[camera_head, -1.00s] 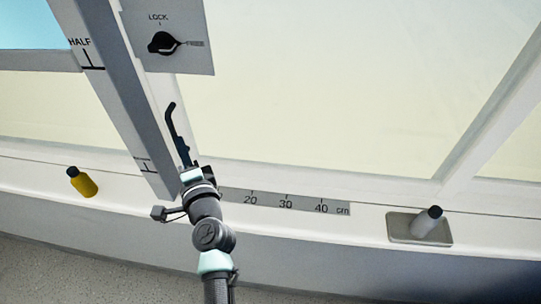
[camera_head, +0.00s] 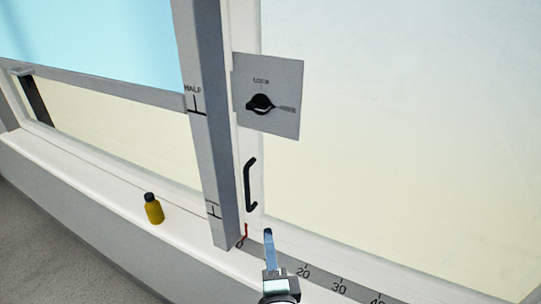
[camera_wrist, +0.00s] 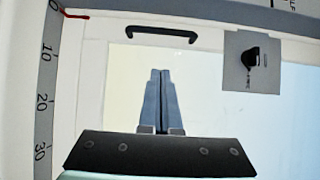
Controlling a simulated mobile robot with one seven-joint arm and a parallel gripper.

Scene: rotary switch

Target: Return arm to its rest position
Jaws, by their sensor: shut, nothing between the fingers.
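My gripper (camera_head: 268,240) is at the lower middle of the head view, in front of the window's lower frame. In the wrist view its two fingers (camera_wrist: 160,75) are together and empty, pointing toward the pane. The rotary switch (camera_head: 260,103) is a black knob on a grey plate (camera_head: 285,72) marked LOCK. Its pointer is toward the right-hand label in the head view. The knob also shows in the wrist view (camera_wrist: 251,57), apart from the fingers. A black handle (camera_head: 249,185) is on the frame just above my gripper, and in the wrist view (camera_wrist: 161,34) the fingers are clear of it.
A yellow bottle (camera_head: 154,209) with a black cap stands on the white ledge at the left. A grey post (camera_head: 205,130) marked HALF rises left of the switch. A cm ruler (camera_head: 321,280) runs along the ledge beside my gripper. Space before the pane is clear.

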